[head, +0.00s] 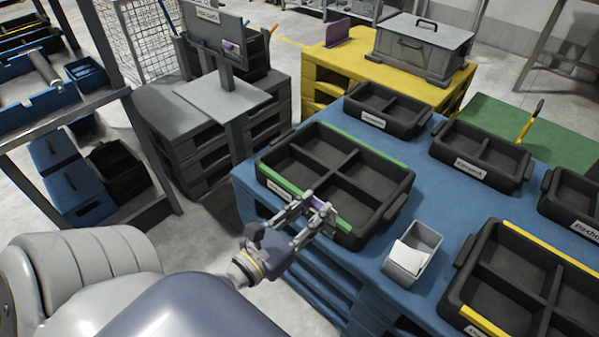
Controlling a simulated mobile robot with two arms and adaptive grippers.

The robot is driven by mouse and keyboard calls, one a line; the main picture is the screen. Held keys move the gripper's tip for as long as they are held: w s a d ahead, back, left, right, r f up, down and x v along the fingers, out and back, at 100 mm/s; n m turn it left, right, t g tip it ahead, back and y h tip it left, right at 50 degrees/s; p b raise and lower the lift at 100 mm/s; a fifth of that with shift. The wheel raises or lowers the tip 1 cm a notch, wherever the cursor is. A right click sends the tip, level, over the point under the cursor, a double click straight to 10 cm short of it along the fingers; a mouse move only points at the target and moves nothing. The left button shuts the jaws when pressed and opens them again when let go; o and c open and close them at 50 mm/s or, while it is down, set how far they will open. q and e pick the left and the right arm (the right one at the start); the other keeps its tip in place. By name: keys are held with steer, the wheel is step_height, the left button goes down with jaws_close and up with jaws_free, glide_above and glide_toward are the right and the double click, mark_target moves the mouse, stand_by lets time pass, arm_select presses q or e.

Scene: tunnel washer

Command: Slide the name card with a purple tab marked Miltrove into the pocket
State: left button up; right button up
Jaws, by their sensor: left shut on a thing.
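My left gripper (318,214) is over the near wall of a black divided crate with green strips (382,205). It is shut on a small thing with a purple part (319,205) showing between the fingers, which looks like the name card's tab. Its writing is hidden or too small to read, and I cannot tell whether the card touches the crate. I cannot make out the pocket clearly; the gripper covers part of the crate's front. My right gripper is not in view.
The crate stands on a blue pallet (420,300). A grey bin with white cards (413,252) is to its right, beside a yellow-striped crate (485,322). Smaller labelled bins (384,117) stand behind. A grey sign stand (229,103) is at back left.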

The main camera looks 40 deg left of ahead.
arm_select(q)
steer(key=w+a+f+b, duration=0.1)
steer(key=w+f+b, duration=0.2)
steer(key=f, duration=0.3)
steer(key=w+a+f+b, duration=0.2)
steer(key=w+f+b, duration=0.1)
steer(key=f+b, duration=0.2)
steer(key=shift+a+f, duration=0.2)
steer(key=shift+f, duration=0.75)
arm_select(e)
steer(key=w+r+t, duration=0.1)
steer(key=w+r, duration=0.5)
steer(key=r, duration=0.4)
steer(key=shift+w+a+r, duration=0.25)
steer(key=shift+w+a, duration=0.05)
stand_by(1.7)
arm_select(q)
steer(key=shift+f, duration=0.1)
